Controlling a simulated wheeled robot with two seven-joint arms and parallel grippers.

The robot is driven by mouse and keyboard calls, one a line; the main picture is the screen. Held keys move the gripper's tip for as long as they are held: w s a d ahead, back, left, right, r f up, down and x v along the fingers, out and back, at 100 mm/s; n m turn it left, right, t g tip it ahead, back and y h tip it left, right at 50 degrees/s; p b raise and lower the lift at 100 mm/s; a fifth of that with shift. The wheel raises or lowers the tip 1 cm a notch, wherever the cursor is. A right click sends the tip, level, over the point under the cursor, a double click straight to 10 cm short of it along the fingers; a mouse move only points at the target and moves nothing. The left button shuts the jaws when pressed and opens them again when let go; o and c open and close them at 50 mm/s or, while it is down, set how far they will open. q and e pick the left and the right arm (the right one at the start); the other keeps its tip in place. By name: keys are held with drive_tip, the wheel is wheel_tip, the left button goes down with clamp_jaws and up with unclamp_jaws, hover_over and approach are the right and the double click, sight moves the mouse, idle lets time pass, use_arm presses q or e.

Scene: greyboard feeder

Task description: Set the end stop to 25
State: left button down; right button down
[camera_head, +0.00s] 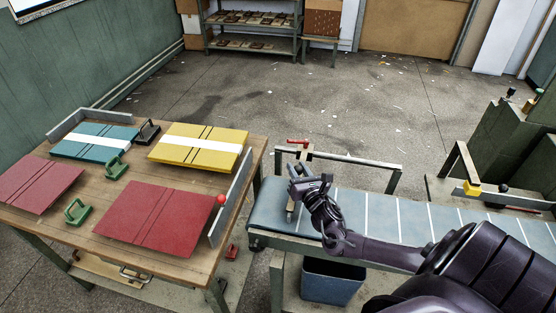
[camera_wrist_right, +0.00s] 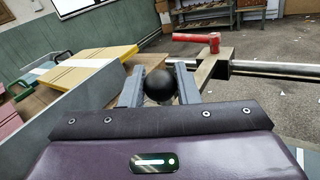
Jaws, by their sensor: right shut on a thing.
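The end stop (camera_wrist_right: 208,68) is a tan metal block on a steel rail (camera_wrist_right: 270,69), with a red clamp lever (camera_wrist_right: 195,38) on top. In the head view the rail (camera_head: 358,163) crosses above the near end of the grey conveyor (camera_head: 384,216), and the red lever (camera_head: 298,142) shows near the rail's left end. In the wrist view my right gripper (camera_wrist_right: 160,88) is shut on a black ball knob (camera_wrist_right: 160,86) beside the block. In the head view my right gripper (camera_head: 296,182) hides the knob. No scale numbers are readable. My left gripper is out of view.
A wooden table (camera_head: 141,183) at left holds red, teal and yellow boards and green-handled tools. A grey upright plate (camera_head: 231,197) with a red ball stands at its right edge. A blue-grey bin (camera_head: 331,283) sits below the conveyor. The conveyor's belt looks clear.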

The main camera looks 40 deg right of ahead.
drive_tip(key=s+d+p, duration=0.1)
drive_tip(key=s+d, duration=0.2)
drive_tip(key=s, duration=0.1)
drive_tip(key=s+d+p, duration=0.1)
drive_tip(key=s+d, duration=0.2)
drive_tip(key=s+d+p, duration=0.1)
drive_tip(key=s+d, duration=0.2)
drive_tip(key=s, duration=0.1)
drive_tip(key=shift+s+d+r+p, duration=0.1)
drive_tip(key=shift+s+d+p, duration=0.2)
drive_tip(key=shift+d, duration=0.1)
drive_tip(key=shift+s+d, duration=0.55)
drive_tip(key=c, duration=1.1)
unclamp_jaws()
drive_tip(key=shift+v, duration=3.9)
